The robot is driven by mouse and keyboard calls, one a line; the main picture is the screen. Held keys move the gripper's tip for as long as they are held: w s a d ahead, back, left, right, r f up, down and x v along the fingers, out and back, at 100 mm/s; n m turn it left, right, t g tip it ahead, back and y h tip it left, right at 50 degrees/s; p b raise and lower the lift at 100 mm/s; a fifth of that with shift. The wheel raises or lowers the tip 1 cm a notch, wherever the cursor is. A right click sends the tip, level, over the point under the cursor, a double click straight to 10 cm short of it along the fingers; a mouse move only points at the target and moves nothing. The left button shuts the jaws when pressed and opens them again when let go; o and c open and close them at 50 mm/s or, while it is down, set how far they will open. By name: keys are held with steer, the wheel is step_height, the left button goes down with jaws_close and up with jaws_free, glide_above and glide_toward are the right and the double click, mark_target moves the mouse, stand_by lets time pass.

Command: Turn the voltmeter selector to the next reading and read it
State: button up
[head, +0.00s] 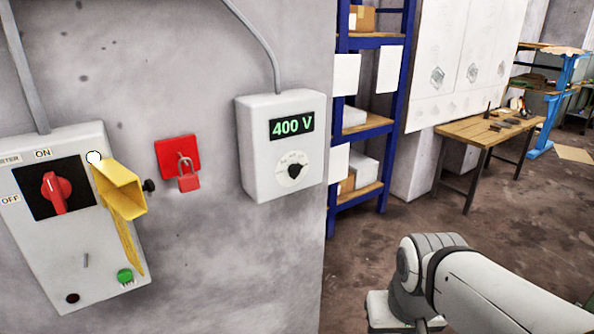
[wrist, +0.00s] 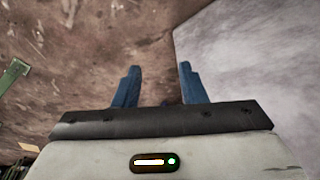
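The voltmeter (head: 257,150) is a white box on the grey wall in the head view. Its display (head: 291,127) reads 400 V in green. Below the display is the selector, a small black knob (head: 295,171) on a round white dial; the dial's lettering is too small to read. My gripper (wrist: 158,85) shows in the wrist view with its two blue fingers apart and nothing between them. It points toward the floor and a pale wall, and the voltmeter is not in that view. In the head view my gripper is out of frame.
Left of the voltmeter hang a red plate with a padlock (head: 188,174) and a switch box (head: 75,265) with a red rotary switch (head: 56,192) and a projecting yellow part (head: 122,190). Blue shelving (head: 371,41) and a wooden workbench (head: 485,132) stand at right. Floor between is clear.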

mark_target(299, 173)
steer(key=shift+o, duration=0.7)
steer(key=shift+w+d, duration=0.15)
steer(key=shift+o, duration=0.9)
steer(key=w+d+r+n+t+p, duration=0.1)
steer(key=w+d+n+t, duration=0.1)
steer(key=w, duration=0.5)
steer(key=shift+r+t+h, duration=0.3)
steer(key=shift+t+h, duration=0.1)
steer(key=shift+t, duration=0.3)
steer(key=w+a+r+n+t+p, duration=0.1)
steer(key=w+r+n+t, duration=0.35)
steer(key=w, duration=0.55)
steer(key=w+a+r+n+t+y+p, duration=0.2)
steer(key=w+a+r+n+t+y, duration=0.15)
steer(key=a+r+n+y, duration=0.8)
steer(key=w+a+f, duration=0.1)
steer(key=w+a+m, duration=0.1)
steer(key=w+a, duration=0.1)
steer(key=w+a+f+m+p, duration=0.1)
steer(key=w+a, duration=0.1)
steer(key=shift+w+a+f+t, duration=0.1)
steer(key=shift+a+f+t, duration=0.1)
steer(key=shift+f+t, duration=0.15)
